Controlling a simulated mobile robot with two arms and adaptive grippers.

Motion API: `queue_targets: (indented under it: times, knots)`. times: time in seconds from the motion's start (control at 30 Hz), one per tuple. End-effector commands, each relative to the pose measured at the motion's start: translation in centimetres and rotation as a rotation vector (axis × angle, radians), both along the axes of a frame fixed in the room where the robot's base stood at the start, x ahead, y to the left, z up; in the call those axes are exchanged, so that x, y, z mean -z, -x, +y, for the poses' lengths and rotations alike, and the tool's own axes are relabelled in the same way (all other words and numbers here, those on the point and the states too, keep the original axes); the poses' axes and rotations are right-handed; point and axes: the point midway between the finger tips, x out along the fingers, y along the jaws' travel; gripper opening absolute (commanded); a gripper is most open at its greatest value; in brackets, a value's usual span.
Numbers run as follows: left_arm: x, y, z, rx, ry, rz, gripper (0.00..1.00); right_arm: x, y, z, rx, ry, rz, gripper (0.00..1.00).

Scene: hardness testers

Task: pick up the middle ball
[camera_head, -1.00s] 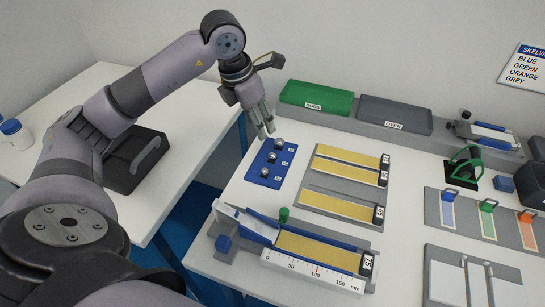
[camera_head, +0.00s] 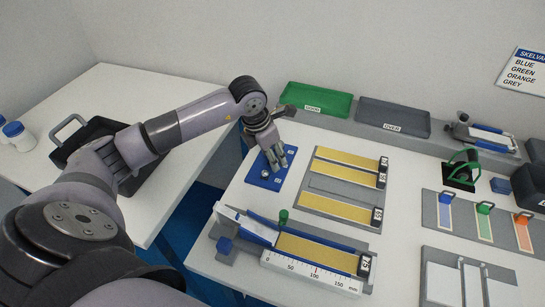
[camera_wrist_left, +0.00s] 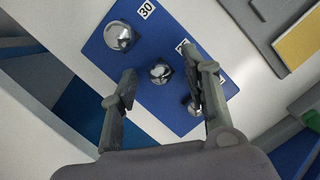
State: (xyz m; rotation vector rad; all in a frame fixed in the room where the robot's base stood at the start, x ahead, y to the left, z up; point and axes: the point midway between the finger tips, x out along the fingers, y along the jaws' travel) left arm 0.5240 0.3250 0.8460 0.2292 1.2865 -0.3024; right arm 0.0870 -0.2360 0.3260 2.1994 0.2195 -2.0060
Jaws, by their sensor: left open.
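A blue plate (camera_wrist_left: 135,75) holds three shiny metal balls in a row, largest to smallest. In the left wrist view the middle ball (camera_wrist_left: 160,72) lies between the two fingertips, with the large ball (camera_wrist_left: 118,36) beyond it beside a "30" label. The small ball (camera_wrist_left: 193,105) is partly hidden by the right-hand finger. My left gripper (camera_head: 273,158) is open and empty over the blue plate (camera_head: 258,181) in the head view, hiding part of it. Contact with the middle ball cannot be told. My right gripper is not in view.
Yellow strips on grey blocks (camera_head: 345,209) lie right of the plate. A ruler ramp (camera_head: 310,273) stands in front. Green (camera_head: 316,99) and grey (camera_head: 393,117) trays stand behind. A gap separates this table from the left table (camera_head: 95,85).

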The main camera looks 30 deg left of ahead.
Motion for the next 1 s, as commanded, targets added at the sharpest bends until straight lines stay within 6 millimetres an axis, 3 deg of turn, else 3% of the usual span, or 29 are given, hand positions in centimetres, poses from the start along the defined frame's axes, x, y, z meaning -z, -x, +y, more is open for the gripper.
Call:
queue_targets:
  times: [0.17,0.8,1.0]
  knots:
    - [0.01,-0.01,0.01,0.000,0.000,0.000,0.43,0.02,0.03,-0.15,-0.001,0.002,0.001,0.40]
    - [-0.04,0.00,0.02,0.000,0.000,0.000,0.00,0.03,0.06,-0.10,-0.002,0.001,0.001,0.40]
    - [-0.06,-0.01,0.02,0.000,0.000,-0.001,0.00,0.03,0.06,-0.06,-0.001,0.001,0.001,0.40]
